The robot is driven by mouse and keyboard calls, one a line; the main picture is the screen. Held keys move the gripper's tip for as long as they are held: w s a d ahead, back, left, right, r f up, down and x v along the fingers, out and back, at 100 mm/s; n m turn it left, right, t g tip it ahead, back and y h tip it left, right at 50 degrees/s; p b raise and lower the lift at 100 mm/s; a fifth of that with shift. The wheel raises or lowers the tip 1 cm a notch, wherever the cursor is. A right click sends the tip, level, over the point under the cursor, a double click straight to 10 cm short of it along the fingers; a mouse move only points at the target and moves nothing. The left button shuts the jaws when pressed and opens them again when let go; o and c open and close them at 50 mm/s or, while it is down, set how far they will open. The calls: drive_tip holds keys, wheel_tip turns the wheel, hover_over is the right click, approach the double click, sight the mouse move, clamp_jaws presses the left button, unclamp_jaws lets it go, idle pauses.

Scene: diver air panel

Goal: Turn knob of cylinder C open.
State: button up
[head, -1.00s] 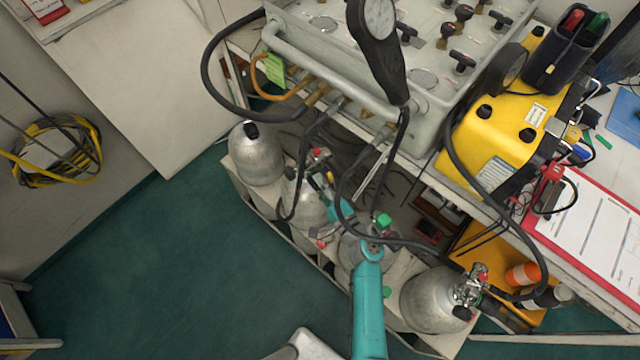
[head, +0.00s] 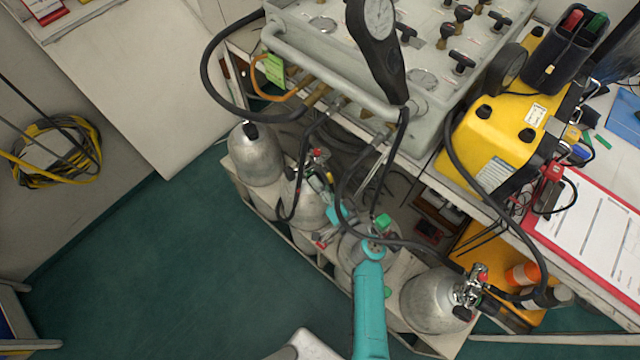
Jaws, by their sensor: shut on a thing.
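Several silver gas cylinders stand in a row in a rack. No letter is readable on them, so I cannot tell by label which is cylinder C. The second cylinder (head: 305,205) from the left has a valve with a red part (head: 318,154). My teal arm reaches up from the bottom, across the third cylinder (head: 352,248), to the second one. My gripper (head: 322,180) is at the second cylinder's valve and appears shut on its knob. The fingertips and the knob are small and largely hidden. The right cylinder (head: 428,300) has its own valve (head: 472,288), apart from my gripper.
The left cylinder (head: 255,155) has a black top. Black hoses (head: 342,185) loop around my wrist from the grey panel (head: 425,105) above. A yellow case (head: 490,150) and a clipboard (head: 590,225) are at right. The green floor (head: 150,280) at left is clear.

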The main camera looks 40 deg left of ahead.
drive_tip(key=shift+s+f, duration=0.1)
drive_tip(key=o, duration=1.1)
drive_tip(key=shift+o, duration=0.2)
drive_tip(key=shift+d, duration=0.1)
drive_tip(key=v, duration=0.7)
drive_tip(key=shift+d, duration=0.15)
drive_tip(key=shift+s, duration=0.15)
